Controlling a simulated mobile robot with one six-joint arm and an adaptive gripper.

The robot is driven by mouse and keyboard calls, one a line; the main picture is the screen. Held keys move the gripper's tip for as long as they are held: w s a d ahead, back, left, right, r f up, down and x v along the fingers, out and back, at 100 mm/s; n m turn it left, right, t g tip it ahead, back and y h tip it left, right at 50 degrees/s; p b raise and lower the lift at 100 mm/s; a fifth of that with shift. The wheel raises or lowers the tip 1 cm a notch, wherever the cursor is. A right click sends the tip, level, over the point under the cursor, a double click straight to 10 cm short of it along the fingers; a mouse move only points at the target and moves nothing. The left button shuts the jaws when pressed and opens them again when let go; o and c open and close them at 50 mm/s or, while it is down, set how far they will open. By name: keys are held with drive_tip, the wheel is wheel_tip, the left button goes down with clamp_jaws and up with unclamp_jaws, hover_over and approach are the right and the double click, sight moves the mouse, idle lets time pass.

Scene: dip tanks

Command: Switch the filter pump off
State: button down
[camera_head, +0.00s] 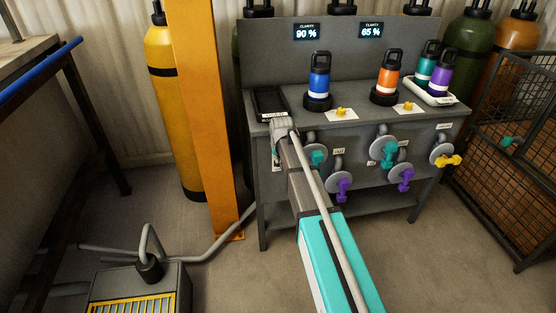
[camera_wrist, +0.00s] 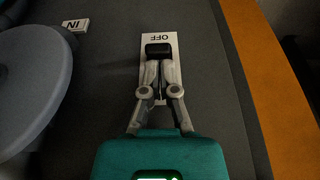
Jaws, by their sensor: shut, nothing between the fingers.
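In the wrist view, a white switch plate (camera_wrist: 148,84) marked OFF is fixed to the dark bench front. A black switch piece (camera_wrist: 158,49) sits on it, beside the OFF mark. My gripper (camera_wrist: 159,64) is shut and empty, its fingertips right at the black piece's near edge; whether they touch cannot be told. In the head view my gripper (camera_head: 279,132) is at the left end of the bench front, and it and my arm hide most of the plate. No part is labelled as the filter pump.
The bench (camera_head: 420,116) carries several bottles and a black tray (camera_head: 270,101). Round valves with teal handles (camera_head: 318,157) and purple handles (camera_head: 343,187) are right of my gripper. An orange post (camera_head: 205,110) stands left. A grey box (camera_head: 160,280) with pipes is on the floor.

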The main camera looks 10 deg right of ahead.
drive_tip(key=shift+s+d+f, duration=0.1)
drive_tip(key=shift+d+f, duration=0.05)
drive_tip(key=shift+d, duration=0.15)
